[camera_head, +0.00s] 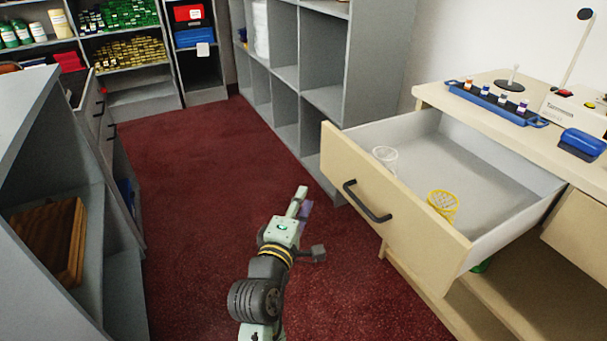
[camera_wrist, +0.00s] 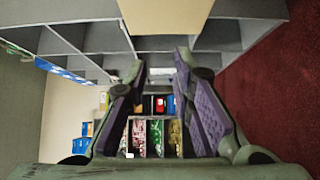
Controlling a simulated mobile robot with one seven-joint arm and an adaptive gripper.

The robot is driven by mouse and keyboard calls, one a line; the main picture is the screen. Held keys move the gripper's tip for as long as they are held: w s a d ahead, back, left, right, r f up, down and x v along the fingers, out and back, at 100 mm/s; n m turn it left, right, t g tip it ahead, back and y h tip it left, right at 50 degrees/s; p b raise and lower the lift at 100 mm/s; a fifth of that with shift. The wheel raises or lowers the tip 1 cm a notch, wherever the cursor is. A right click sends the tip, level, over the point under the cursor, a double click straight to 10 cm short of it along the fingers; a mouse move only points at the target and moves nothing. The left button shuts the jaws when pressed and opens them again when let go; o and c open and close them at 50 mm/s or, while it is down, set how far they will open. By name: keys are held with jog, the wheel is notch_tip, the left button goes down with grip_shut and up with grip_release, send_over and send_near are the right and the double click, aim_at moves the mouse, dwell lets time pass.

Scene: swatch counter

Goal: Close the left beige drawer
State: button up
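The left beige drawer (camera_head: 420,238) stands pulled well out of the counter in the head view. Its dark bar handle (camera_head: 367,201) is on the front panel. Inside the drawer are a white mesh cup (camera_head: 384,157) and a yellow mesh cup (camera_head: 442,203). My gripper (camera_head: 302,205) is to the left of the drawer front, over the red carpet, and appears apart from the handle. In the wrist view its two purple-padded fingers (camera_wrist: 160,64) are spread with nothing between them. A beige panel (camera_wrist: 165,14) shows at the top there; I cannot tell whether it is the drawer.
The counter top (camera_head: 430,94) holds a blue tray (camera_head: 498,104) of small bottles and a blue brush-like object (camera_head: 583,144). Grey cubby shelves (camera_head: 325,60) stand behind the drawer. A grey cabinet (camera_head: 85,200) is at the left. Red carpet (camera_head: 200,180) lies open between them.

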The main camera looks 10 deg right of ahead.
aim_at(336, 161)
jog(key=shift+d+f, duration=0.3)
jog(key=shift+d, duration=0.1)
jog(key=shift+c, duration=0.7)
jog(key=shift+w+d+r, duration=0.1)
jog(key=shift+w+d, duration=0.1)
jog(key=shift+w, duration=0.2)
jog(key=shift+c, duration=0.6)
jog(key=p+x, duration=0.2)
jog(key=x, duration=0.6)
jog(key=shift+w+d, duration=0.2)
grip_shut()
jog(key=shift+w+d+p, duration=0.15)
jog(key=shift+w+d, duration=0.15)
jog(key=shift+d, duration=0.35)
jog(key=shift+w+d+p, duration=0.1)
jog(key=shift+w+d, duration=0.15)
jog(key=shift+d, duration=0.4)
jog(key=shift+w+d+p, duration=0.15)
jog(key=shift+w+d, duration=0.15)
jog(key=shift+d, duration=0.3)
